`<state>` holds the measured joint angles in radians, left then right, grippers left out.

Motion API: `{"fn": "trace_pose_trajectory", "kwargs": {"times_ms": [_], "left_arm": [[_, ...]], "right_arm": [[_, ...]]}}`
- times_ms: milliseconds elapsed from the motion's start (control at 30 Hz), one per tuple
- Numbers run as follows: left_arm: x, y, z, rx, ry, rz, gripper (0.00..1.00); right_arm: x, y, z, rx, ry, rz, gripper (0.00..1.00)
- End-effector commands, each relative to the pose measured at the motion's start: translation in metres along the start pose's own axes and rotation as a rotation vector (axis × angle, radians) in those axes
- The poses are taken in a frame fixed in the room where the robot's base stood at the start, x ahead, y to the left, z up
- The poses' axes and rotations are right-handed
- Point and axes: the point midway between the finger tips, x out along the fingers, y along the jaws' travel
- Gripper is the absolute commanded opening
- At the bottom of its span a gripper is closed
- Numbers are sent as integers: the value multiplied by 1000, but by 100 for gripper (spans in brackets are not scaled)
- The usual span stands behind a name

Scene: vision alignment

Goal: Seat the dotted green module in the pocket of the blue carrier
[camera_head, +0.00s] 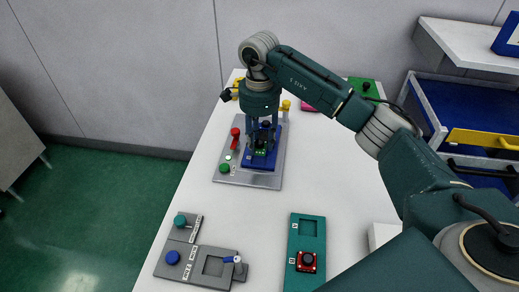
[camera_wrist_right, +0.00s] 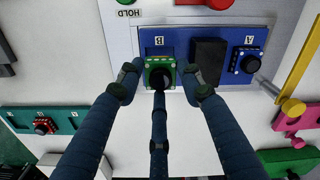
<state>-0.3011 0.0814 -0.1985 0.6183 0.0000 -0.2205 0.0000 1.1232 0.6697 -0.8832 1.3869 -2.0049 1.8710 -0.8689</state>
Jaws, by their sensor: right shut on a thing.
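The green module (camera_wrist_right: 150,64), with white dots on its rim and a black knob, sits between the fingers of my right gripper (camera_wrist_right: 160,80), which is shut on it. The module also shows in the head view (camera_head: 260,151), partly hidden by the fingers. The blue carrier (camera_wrist_right: 262,36) lies beneath, with areas marked B and A. The module is by the B label, over the carrier's near part in the wrist view. I cannot tell whether it is down in a pocket or just above it. A dark blue module (camera_wrist_right: 247,62) is at A. My left gripper is not in view.
The carrier is on a grey plate (camera_head: 232,178) with a red handle (camera_head: 235,138) and green button (camera_head: 224,168). A black block (camera_wrist_right: 207,58) stands between B and A. In front are a teal carrier (camera_head: 308,243) with a red module (camera_head: 306,261) and a grey panel (camera_head: 190,262).

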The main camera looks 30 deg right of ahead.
Motion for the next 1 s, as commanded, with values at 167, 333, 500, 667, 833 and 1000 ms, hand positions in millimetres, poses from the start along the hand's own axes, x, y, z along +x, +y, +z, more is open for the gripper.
{"fn": "trace_pose_trajectory", "kwargs": {"times_ms": [167, 333, 500, 667, 833, 1000], "left_arm": [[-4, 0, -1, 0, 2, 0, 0], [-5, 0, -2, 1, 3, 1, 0], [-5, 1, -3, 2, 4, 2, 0], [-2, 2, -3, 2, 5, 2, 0], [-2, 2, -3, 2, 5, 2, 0], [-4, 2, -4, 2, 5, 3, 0]], "right_arm": [[25, 2, 0, -1, 1, 6, 6], [39, 1, 0, -2, 0, 1, 6], [39, 0, 0, -2, 0, 1, 6], [43, 0, 0, -1, 0, 1, 38], [42, 1, 0, -1, 0, 1, 44], [41, 1, 0, -1, 0, 1, 44]]}}
